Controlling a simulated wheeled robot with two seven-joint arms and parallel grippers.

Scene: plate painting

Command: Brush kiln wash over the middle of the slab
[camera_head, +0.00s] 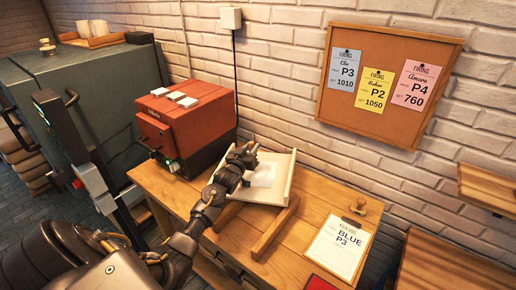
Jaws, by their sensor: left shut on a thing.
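The slab (282,181) is a pale cream board on a wooden stand on the workbench, tilted up toward the back. A whiter patch (263,175) shows on its left and middle part. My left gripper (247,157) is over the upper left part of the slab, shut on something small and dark. I take the held thing to be the brush, but its shape is mostly hidden by the gripper. I cannot tell whether it touches the slab. My right gripper is not in view.
A red kiln (190,120) stands left of the slab. A clipboard (338,247) reading "BLUE P3" lies at the bench's right, by a wooden-handled stamp (358,206). A corkboard (385,80) with three cards hangs on the brick wall. Bare bench (300,238) lies between.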

